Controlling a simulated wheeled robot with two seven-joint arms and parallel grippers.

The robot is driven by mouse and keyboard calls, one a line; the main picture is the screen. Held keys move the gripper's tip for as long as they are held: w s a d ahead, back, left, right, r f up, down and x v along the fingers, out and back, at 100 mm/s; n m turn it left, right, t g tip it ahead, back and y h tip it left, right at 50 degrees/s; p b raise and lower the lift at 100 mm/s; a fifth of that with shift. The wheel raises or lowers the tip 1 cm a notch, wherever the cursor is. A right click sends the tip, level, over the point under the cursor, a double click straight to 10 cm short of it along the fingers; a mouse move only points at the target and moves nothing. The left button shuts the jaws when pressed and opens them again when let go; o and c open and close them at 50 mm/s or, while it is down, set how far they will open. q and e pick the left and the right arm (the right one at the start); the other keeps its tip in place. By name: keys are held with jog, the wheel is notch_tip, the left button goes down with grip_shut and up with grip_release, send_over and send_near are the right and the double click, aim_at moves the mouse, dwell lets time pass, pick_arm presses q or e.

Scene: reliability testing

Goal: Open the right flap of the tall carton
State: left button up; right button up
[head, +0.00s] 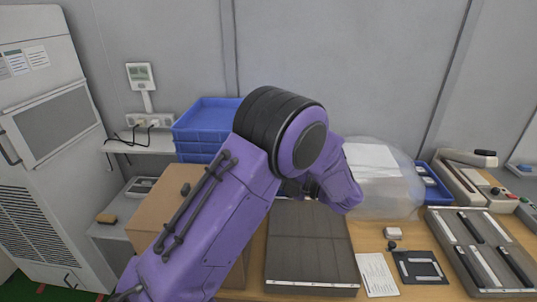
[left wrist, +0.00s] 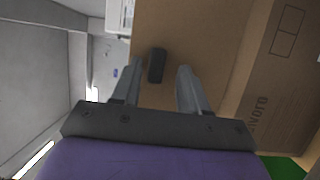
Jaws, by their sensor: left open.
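The tall brown carton (head: 158,207) stands at the left end of the bench in the head view, partly hidden behind my purple left arm. Its top looks closed where it shows. A small black block (head: 186,188) sits on the top. In the left wrist view the carton's brown face (left wrist: 215,35) fills the middle, with a printed face at the right. My left gripper (left wrist: 159,70) is open, and the black block (left wrist: 156,65) appears between its fingers, with no visible contact. My right gripper is not in view.
Blue crates (head: 205,120) are stacked behind the carton. A dark grey panel (head: 310,245) lies on the bench to its right. A clear bag (head: 395,190), trays and devices stand farther right. A grey cabinet (head: 50,150) stands at the left.

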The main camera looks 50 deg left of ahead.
pick_arm(q)
jog(key=b+v, duration=0.3)
jog(key=v, duration=0.7)
